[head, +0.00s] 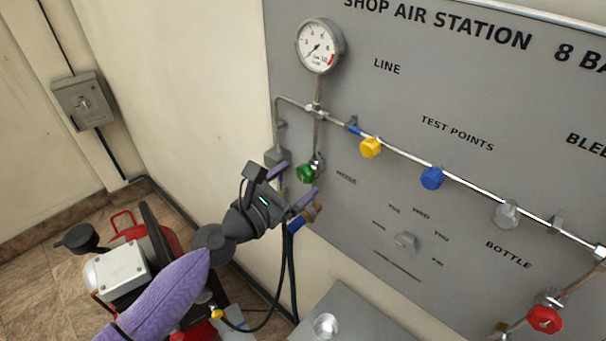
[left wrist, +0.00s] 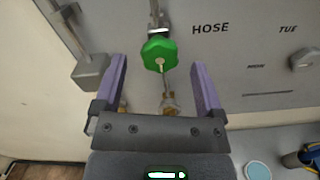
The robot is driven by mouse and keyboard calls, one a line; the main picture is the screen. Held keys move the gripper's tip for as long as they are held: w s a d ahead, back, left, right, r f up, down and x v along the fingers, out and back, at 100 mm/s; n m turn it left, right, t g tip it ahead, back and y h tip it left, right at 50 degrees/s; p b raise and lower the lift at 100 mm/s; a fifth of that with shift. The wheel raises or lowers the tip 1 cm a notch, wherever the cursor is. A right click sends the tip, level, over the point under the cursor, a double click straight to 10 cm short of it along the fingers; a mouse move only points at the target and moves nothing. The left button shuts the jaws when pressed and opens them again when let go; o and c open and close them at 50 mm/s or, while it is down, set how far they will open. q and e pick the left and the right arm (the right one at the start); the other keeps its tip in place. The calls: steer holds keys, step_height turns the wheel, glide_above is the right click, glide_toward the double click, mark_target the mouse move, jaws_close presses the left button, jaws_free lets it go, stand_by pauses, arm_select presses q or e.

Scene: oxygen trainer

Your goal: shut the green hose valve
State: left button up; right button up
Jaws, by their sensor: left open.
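The green hose valve (head: 306,173) is a small round lobed knob on the pipe below the gauge, left of the HOSE label. In the left wrist view the green knob (left wrist: 158,53) lies ahead, between the lines of the two fingers. My left gripper (head: 291,185) is open with purple fingers, just below and left of the knob in the head view. In the left wrist view the fingers (left wrist: 157,75) stand apart with nothing held between them. I cannot tell whether either finger touches the knob. My right gripper is not in view.
The grey panel (head: 470,95) carries a gauge (head: 319,45), a yellow knob (head: 370,147), a blue knob (head: 432,178), a clear grey knob (head: 507,214) and a red knob (head: 545,319). A brass hose fitting (left wrist: 169,104) sits below the green knob. A red compressor (head: 130,265) stands lower left.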

arm_select(q)
steer(key=x, duration=0.2)
steer(key=shift+w+d, duration=0.2)
jaws_close()
